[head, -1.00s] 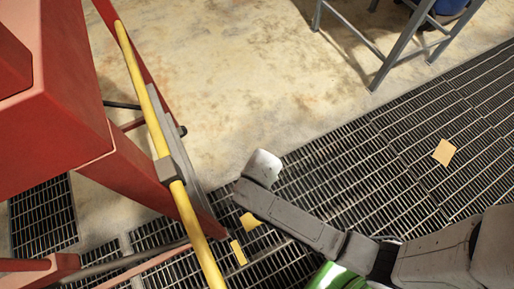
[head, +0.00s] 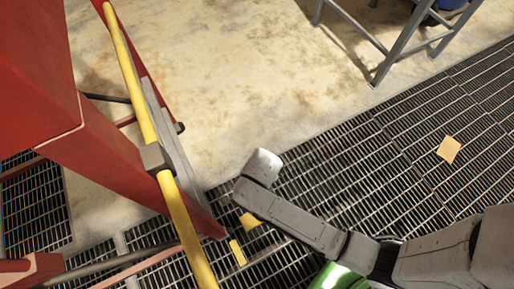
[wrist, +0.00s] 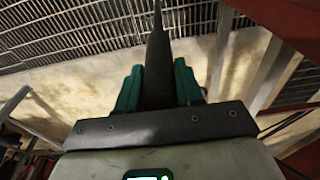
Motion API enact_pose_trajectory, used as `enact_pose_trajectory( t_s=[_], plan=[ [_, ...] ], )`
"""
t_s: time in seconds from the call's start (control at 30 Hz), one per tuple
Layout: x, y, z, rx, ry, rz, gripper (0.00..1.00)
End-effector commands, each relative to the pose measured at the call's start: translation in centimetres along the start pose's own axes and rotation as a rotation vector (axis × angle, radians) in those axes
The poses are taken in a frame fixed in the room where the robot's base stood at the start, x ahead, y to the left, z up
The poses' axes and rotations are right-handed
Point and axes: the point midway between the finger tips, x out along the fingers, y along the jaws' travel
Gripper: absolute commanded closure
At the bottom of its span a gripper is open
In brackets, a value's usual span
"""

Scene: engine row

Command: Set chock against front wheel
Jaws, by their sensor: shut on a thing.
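My gripper (wrist: 158,88) shows in the wrist view with its teal fingers shut on a dark, tapered thing (wrist: 158,60), which I take to be the chock. It stands up between the fingers and narrows toward its far end. Its full shape is hidden by the fingers and the gripper body. In the head view my grey arm reaches in from the right, but I cannot make out the fingers or the held thing there. I see no front wheel in either view.
A red machine frame (head: 110,155) with a yellow bar (head: 178,215) stands at left. Slotted floor grating (head: 400,150) runs past pale concrete (head: 240,70). A flat yellow piece (head: 449,150) lies on the grating. A grey metal stand (head: 393,55) is at the top right.

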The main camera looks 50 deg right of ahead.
Motion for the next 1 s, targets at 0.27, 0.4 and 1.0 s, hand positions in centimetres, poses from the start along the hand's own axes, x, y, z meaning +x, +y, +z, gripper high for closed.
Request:
enact_pose_trajectory(
  t_s=[0.27, 0.4, 1.0],
  plan=[
    [-0.3, -0.1, -0.3, 0.001, 0.009, -0.003, 1.0],
    [-0.1, -0.1, -0.3, 0.001, 0.009, -0.003, 1.0],
    [0.7, -0.1, -0.2, 0.001, 0.009, -0.003, 1.0]
  ],
)
